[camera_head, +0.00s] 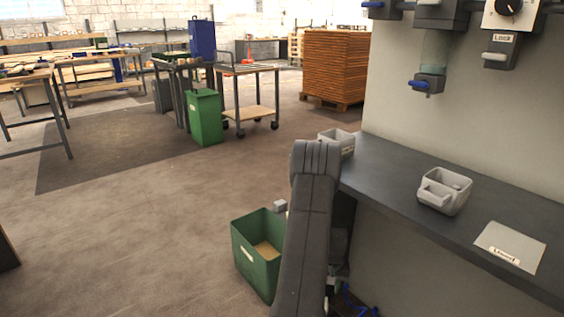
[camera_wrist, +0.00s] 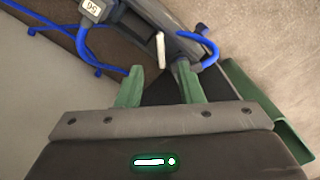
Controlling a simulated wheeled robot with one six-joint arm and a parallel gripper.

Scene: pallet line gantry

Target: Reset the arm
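My gripper (camera_wrist: 160,68) shows in the wrist view with its two green fingers apart and nothing between them. In the head view my arm reaches up in front of the worktop (camera_head: 385,175), and my gripper is mostly hidden behind it. A short white rod (camera_wrist: 161,50) lies beyond the fingertips in the wrist view; I cannot tell what it belongs to.
A green bin (camera_head: 262,252) stands on the floor left of my arm; a green edge (camera_wrist: 262,115) shows at the wrist view's right. Grey trays (camera_head: 445,190) (camera_head: 337,142) and a labelled plate (camera_head: 510,247) sit on the worktop. Blue cables (camera_wrist: 82,45) run nearby.

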